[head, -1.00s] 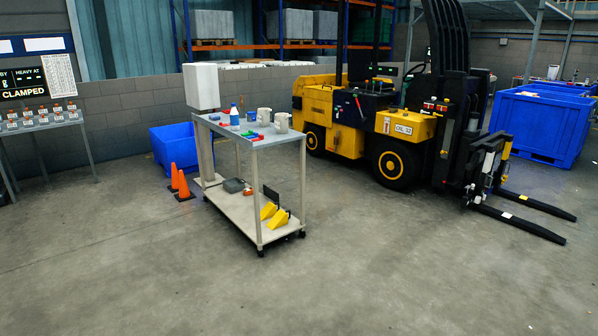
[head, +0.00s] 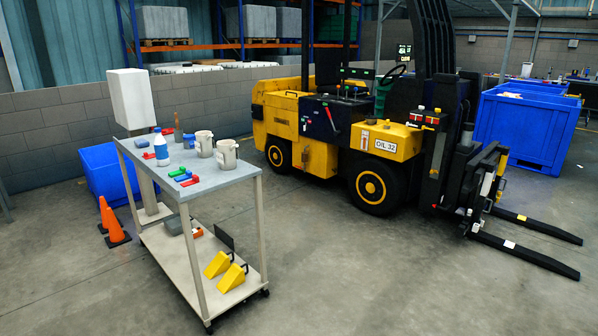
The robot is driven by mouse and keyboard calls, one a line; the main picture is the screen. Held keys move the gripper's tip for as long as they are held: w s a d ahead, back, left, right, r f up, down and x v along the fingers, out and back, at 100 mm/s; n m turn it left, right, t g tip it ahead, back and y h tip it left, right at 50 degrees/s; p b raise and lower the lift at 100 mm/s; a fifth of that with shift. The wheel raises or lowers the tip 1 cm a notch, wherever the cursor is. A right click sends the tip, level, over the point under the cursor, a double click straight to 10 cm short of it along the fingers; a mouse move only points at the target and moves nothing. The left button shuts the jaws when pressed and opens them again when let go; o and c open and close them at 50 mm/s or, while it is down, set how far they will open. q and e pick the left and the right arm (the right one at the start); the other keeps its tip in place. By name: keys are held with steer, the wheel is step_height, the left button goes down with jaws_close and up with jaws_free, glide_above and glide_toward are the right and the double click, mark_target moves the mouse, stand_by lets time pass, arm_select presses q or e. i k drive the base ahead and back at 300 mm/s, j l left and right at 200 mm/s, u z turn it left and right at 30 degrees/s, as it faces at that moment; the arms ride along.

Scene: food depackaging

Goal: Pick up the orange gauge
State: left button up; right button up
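No gripper of mine shows in the head view. A small orange-red object (head: 197,232) lies on the cart's lower shelf, beside a grey box (head: 174,226); it is too small to tell whether it is the orange gauge. Another small red piece (head: 149,156) lies at the left edge.
The cart top also holds a blue-white bottle (head: 161,150) and two pale mugs (head: 204,143). Yellow wedges (head: 231,277) sit on the lower shelf. Orange cones (head: 115,228) and a blue bin (head: 100,171) stand left, a yellow forklift (head: 385,139) right. The foreground floor is clear.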

mark_target(196, 233)
steer(key=i+l+z, duration=0.1)
steer(key=i+z, duration=0.3)
steer(key=i, duration=0.5)
steer(key=i+j+z, duration=0.2)
steer(key=i+z, duration=0.25)
steer(key=i, duration=0.4)
steer(key=i+j+u, duration=0.1)
steer(key=i+u, duration=0.15)
steer(key=i, duration=0.35)
steer(key=i+u, duration=0.25)
steer(key=i, duration=0.35)
steer(key=i+l+u, duration=0.15)
steer(key=i+u, duration=0.15)
steer(key=i, duration=0.3)
steer(key=i+u, duration=0.2)
steer(key=i, duration=0.3)
steer(key=i+u, duration=0.25)
steer(key=i, duration=0.25)
steer(key=i+l+u, duration=0.2)
steer(key=i, duration=0.3)
steer(key=i+l+u, duration=0.1)
steer(key=i+u, duration=0.15)
steer(key=i, duration=0.25)
steer(key=i+j+u, duration=0.2)
steer(key=i+u, duration=0.55)
steer(key=u, duration=0.15)
steer(key=i+u, duration=0.45)
steer(key=i+l+u, duration=0.25)
steer(key=u, duration=0.2)
steer(key=i, duration=0.05)
